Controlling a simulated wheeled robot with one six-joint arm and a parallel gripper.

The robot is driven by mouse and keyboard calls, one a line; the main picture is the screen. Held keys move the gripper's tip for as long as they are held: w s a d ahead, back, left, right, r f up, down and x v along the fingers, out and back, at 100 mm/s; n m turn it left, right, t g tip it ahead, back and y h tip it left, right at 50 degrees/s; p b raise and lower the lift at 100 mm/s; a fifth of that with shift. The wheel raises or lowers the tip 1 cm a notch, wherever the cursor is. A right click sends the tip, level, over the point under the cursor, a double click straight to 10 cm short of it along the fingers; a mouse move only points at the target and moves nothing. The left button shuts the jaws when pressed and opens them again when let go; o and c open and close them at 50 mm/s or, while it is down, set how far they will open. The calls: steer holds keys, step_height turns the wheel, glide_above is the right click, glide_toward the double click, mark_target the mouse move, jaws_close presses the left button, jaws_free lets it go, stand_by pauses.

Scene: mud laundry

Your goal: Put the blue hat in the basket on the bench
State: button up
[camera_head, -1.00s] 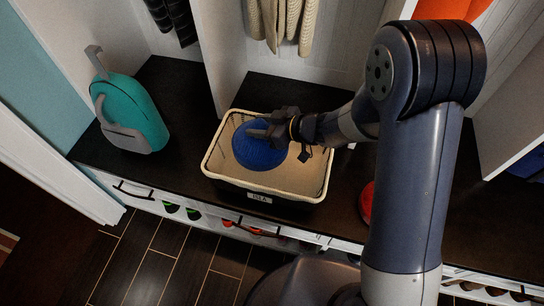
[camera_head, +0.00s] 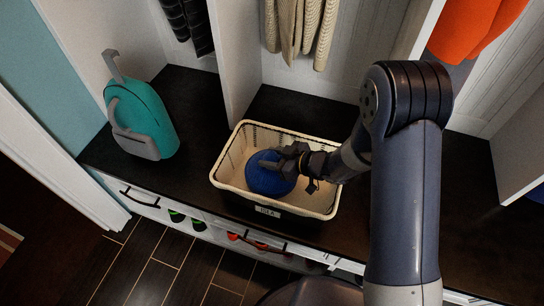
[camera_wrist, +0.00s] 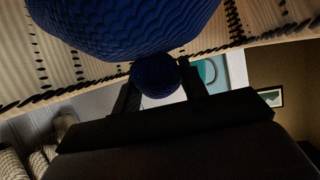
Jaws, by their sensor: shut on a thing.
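The blue hat (camera_head: 268,178) is a knitted cap inside the outline of the cream-lined basket (camera_head: 318,207), which stands on the dark bench (camera_head: 190,108). My gripper (camera_head: 283,160) is over the basket, shut on the hat. In the wrist view the hat (camera_wrist: 125,22) fills the top, and its small round pompom (camera_wrist: 156,76) sits between my two fingers (camera_wrist: 160,92). The basket's lining and laced rim (camera_wrist: 50,68) show behind it. I cannot tell whether the hat touches the basket's floor.
A teal backpack (camera_head: 140,120) stands on the bench to the left. A white divider (camera_head: 236,60) rises behind the basket. Beige clothing (camera_head: 300,30) and an orange garment (camera_head: 478,28) hang at the back. The bench is clear between backpack and basket.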

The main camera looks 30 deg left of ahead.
steer(key=shift+f+b, duration=0.3)
steer(key=shift+f, duration=0.25)
steer(key=o, duration=1.2)
steer(key=shift+o, duration=0.2)
steer(key=shift+r+p, duration=0.5)
steer(key=shift+r, duration=0.15)
steer(key=p+v, duration=0.1)
steer(key=v, duration=1.1)
steer(key=shift+p, duration=0.3)
